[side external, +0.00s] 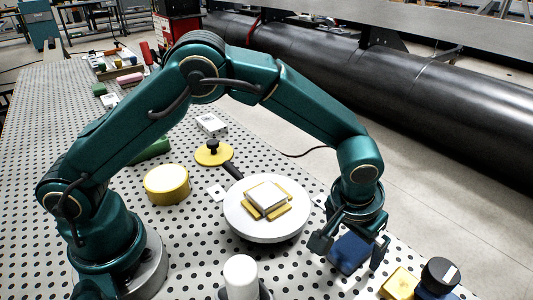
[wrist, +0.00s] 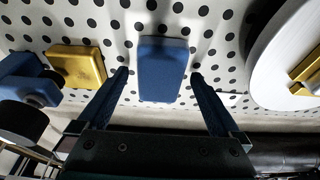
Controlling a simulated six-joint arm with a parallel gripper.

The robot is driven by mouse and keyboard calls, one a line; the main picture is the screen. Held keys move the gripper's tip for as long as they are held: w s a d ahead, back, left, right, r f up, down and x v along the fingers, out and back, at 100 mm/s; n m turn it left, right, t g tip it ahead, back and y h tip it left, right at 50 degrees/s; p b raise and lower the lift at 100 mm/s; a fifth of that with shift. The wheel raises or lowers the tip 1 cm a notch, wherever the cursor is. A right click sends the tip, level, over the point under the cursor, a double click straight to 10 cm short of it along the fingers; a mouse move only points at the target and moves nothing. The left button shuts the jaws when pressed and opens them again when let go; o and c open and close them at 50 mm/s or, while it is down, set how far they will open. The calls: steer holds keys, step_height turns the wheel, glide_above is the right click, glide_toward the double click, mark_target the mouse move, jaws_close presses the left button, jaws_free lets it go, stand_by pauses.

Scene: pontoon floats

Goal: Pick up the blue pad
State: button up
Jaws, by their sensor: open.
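The blue pad (side external: 349,252) is a dark blue block on the perforated table at the lower right of the side view, partly hidden by my gripper. In the wrist view the blue pad (wrist: 163,68) lies at the upper middle, between the lines of the two fingers. My gripper (side external: 348,250) is open and points down over the pad. In the wrist view my gripper (wrist: 158,74) has its fingers spread wide, one on either side of the pad, with gaps to both. I cannot tell the exact height of the fingertips above the table.
A yellow block (side external: 400,284) and a blue and black knobbed part (side external: 440,277) lie right of the pad. A round white platform (side external: 238,217) with a white and yellow stack (side external: 266,196) stands to the left. A white cylinder (side external: 241,275) and a yellow roll (side external: 167,185) stand farther left.

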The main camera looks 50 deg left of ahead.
mark_target(354, 236)
steer(key=shift+f, duration=0.25)
stand_by(0.3)
steer(key=c, duration=1.3)
steer(key=shift+c, duration=0.2)
steer(key=shift+r, duration=0.1)
steer(key=shift+r, duration=0.6)
steer(key=r, duration=0.2)
steer(key=a+r, duration=0.1)
steer(key=r, duration=0.1)
steer(key=a+r, duration=0.2)
steer(key=a, duration=0.1)
steer(key=a+r, duration=0.2)
steer(key=a, duration=0.2)
steer(key=a+r, duration=0.2)
steer(key=a, duration=0.1)
steer(key=shift+w+a, duration=0.1)
steer(key=shift+a, duration=0.25)
